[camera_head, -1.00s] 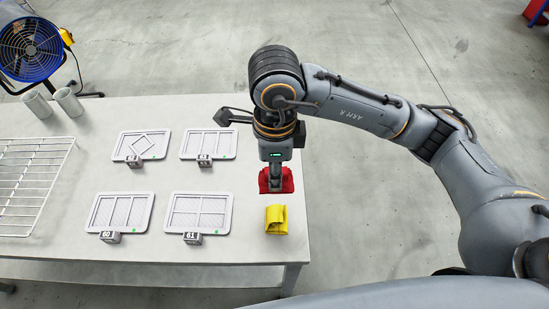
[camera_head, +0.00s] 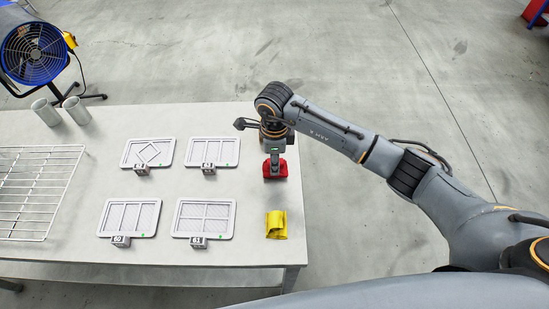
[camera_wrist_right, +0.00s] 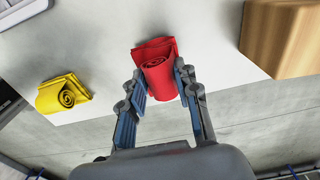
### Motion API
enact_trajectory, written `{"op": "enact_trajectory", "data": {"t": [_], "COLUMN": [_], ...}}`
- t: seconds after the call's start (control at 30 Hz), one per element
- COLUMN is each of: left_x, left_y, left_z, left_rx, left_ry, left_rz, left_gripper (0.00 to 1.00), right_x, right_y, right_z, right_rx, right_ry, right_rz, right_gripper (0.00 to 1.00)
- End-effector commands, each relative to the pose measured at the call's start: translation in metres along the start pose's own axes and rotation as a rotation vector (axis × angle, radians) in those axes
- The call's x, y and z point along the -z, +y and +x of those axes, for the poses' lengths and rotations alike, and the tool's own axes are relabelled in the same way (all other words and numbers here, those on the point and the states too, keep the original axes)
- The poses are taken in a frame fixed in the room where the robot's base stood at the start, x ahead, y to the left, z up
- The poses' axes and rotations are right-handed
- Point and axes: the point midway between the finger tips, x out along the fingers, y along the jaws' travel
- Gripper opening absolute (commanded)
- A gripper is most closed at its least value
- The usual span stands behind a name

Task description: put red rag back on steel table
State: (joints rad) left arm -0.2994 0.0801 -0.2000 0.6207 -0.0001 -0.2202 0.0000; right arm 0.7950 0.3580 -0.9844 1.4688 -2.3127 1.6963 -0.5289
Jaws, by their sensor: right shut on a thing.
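The red rag (camera_head: 269,170) is a rolled cloth at the right edge of the pale steel table (camera_head: 150,252). My right gripper (camera_head: 275,163) points down at it. In the right wrist view the red rag (camera_wrist_right: 158,72) sits between the two blue-padded fingers of my right gripper (camera_wrist_right: 162,84), which are closed on its sides. I cannot tell whether its underside touches the table. My left gripper is not in view.
A yellow rag (camera_head: 277,225) lies on the table near the red one. Several numbered grey framed plates (camera_head: 203,217), a wire rack (camera_head: 38,190) and two grey cylinders (camera_head: 76,110) are to the left. A brown block (camera_wrist_right: 287,38) shows in the right wrist view.

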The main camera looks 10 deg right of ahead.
Motion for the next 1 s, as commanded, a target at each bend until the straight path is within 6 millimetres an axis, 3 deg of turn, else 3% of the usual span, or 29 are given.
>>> {"op": "enact_trajectory", "data": {"t": [0.07, 0.47, 0.5, 0.6, 1.0], "left_x": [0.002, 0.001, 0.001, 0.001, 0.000], "left_y": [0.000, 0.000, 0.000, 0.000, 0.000], "left_z": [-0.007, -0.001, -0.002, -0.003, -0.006], "left_rx": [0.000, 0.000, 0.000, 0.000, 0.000], "left_ry": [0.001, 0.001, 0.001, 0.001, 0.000], "left_rz": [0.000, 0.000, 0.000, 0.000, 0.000], "left_gripper": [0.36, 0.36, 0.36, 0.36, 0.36], "right_x": [0.000, 0.000, 0.000, 0.000, 0.000], "right_y": [0.000, -0.001, -0.001, -0.001, -0.001], "right_z": [0.004, 0.013, 0.011, 0.011, 0.005], "right_rx": [0.000, 0.004, 0.003, 0.003, 0.004], "right_ry": [-0.001, -0.001, -0.001, -0.001, -0.002], "right_rz": [0.001, 0.000, 0.000, 0.000, 0.000], "right_gripper": [0.06, 0.06, 0.37, 0.54, 0.54]}}
